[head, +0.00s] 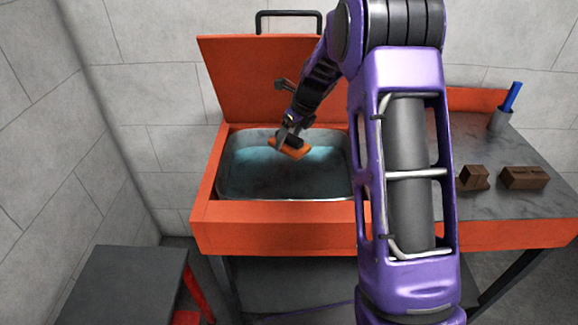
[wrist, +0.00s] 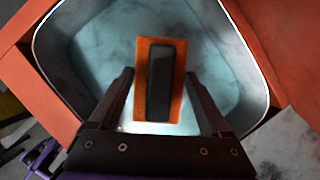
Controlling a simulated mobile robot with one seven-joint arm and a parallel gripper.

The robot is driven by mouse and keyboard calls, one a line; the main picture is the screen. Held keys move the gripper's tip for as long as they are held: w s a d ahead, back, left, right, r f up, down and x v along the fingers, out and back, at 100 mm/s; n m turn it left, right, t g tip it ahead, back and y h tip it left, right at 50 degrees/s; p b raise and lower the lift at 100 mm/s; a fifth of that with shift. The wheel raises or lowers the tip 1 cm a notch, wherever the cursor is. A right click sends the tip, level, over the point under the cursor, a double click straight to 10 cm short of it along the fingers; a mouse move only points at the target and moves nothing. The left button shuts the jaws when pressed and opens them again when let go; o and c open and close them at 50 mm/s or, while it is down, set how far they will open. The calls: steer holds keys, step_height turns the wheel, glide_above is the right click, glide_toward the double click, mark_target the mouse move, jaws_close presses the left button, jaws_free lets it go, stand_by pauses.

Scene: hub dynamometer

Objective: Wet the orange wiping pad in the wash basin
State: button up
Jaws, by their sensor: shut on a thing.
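The orange wiping pad (head: 290,153) has a dark grip block on its back and also shows in the wrist view (wrist: 174,102). My gripper (head: 286,137) is shut on the pad, whose block sits between the two fingers in the wrist view (wrist: 160,84). The pad is tilted and hangs over the back part of the wash basin (head: 284,198). The basin is metal-rimmed with a bluish, glossy interior, and also shows in the wrist view (wrist: 52,78). I cannot tell whether the pad touches any water. Its underside is hidden.
An orange bench frame (head: 300,238) surrounds the basin, with an upright orange back panel (head: 250,85) behind. On the grey worktop (head: 480,202) at right are two brown blocks (head: 473,177) (head: 525,178) and a grey cup (head: 500,120) with a blue stick. A dark stool (head: 125,285) stands front left.

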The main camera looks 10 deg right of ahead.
mark_target(289, 136)
steer(key=shift+r, duration=0.1)
step_height(289, 136, up, 4)
steer(key=p, duration=0.3)
steer(key=shift+p, duration=0.4)
steer(key=shift+s, duration=0.1)
stand_by(0.4)
